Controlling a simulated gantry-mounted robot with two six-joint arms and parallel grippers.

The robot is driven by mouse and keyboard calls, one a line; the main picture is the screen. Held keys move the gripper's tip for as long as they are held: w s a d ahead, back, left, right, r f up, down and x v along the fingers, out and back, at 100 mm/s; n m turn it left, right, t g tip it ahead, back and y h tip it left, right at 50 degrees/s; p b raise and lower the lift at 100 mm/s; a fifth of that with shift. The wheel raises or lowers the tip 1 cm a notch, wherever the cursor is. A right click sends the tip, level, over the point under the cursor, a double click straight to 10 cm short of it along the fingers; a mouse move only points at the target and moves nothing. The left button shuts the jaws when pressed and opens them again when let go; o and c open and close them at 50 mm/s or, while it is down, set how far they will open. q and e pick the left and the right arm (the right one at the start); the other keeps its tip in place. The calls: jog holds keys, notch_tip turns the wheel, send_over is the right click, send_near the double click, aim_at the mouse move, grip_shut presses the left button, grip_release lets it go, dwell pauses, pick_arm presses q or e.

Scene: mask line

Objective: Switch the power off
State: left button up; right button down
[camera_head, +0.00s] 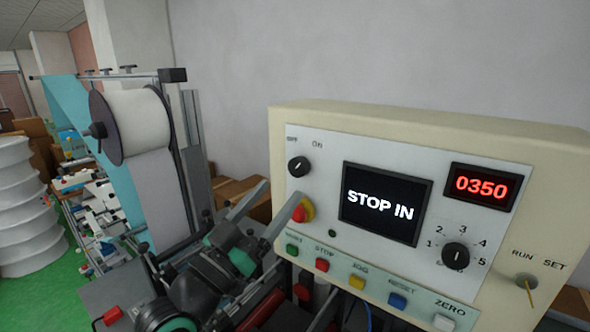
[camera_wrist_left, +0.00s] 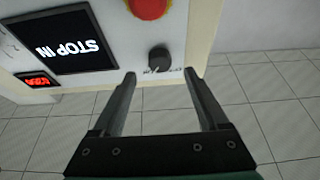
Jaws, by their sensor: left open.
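The power knob (camera_head: 299,166) is a black rotary knob at the upper left of the control panel (camera_head: 315,148), under the OFF and ON labels. I cannot tell its pointer's setting for sure. The screen (camera_head: 385,204) is lit and reads STOP IN. My left gripper (camera_head: 283,190) is open and empty, below and left of the knob. In the left wrist view the knob (camera_wrist_left: 159,60) sits just beyond the gap between the open fingertips (camera_wrist_left: 160,76), apart from both. My right gripper is not in view.
A red emergency stop (camera_head: 301,212) on a yellow base lies just under the power knob, close to a finger. Coloured buttons (camera_head: 357,282) run along the panel's lower edge. A selector knob (camera_head: 455,255) and a RUN/SET switch (camera_head: 526,282) are to the right.

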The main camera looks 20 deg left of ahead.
aim_at(295, 171)
pick_arm(q)
jog(key=p+x, duration=0.1)
jog(key=x, duration=0.5)
jog(key=shift+w+r, duration=0.1)
jog(key=shift+w, duration=0.1)
grip_shut()
